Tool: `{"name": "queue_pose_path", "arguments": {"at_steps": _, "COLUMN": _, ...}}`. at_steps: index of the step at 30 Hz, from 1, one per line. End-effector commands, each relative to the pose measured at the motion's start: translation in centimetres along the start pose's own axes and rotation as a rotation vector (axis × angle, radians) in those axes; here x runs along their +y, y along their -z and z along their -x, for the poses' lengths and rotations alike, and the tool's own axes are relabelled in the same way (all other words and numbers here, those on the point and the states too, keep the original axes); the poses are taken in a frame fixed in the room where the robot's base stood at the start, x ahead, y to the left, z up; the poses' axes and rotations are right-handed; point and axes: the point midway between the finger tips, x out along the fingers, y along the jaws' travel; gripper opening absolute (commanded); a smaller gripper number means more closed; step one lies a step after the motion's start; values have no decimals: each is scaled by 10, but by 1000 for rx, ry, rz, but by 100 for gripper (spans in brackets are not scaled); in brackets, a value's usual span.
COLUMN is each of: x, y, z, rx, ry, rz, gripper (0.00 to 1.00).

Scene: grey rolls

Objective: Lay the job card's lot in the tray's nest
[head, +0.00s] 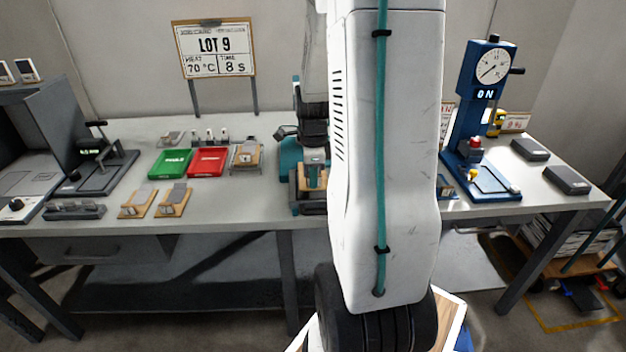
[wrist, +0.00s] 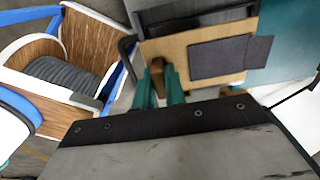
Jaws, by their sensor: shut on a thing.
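The job card (head: 214,48) reads LOT 9, with 70 °C and 8 s. My gripper (wrist: 166,84) is shut on the brown grip of a wooden board (wrist: 179,48). Two overlapping flat dark grey pieces (wrist: 222,57) lie on this board. In the head view my gripper (head: 313,178) and the board show at the teal machine (head: 289,165), partly hidden by my arm. I cannot tell whether the board rests on it.
Two wooden boards with grey pieces (head: 138,204) (head: 174,201) lie at the bench front. A green tray (head: 171,163), a red tray (head: 208,162) and another board on a stand (head: 246,156) are behind. A blue press with a dial (head: 487,120) stands right.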

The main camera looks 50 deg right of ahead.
Motion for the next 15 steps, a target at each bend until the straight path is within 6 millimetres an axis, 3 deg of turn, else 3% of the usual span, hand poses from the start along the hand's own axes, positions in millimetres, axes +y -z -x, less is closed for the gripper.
{"name": "queue_pose_path", "arguments": {"at_steps": 6, "x": -10, "y": 2, "z": -4, "rx": 0, "ry": -1, "rz": 7, "gripper": 0}}
{"name": "queue_pose_path", "arguments": {"at_steps": 15, "x": -10, "y": 2, "z": -37, "rx": 0, "ry": -1, "rz": 6, "gripper": 0}}
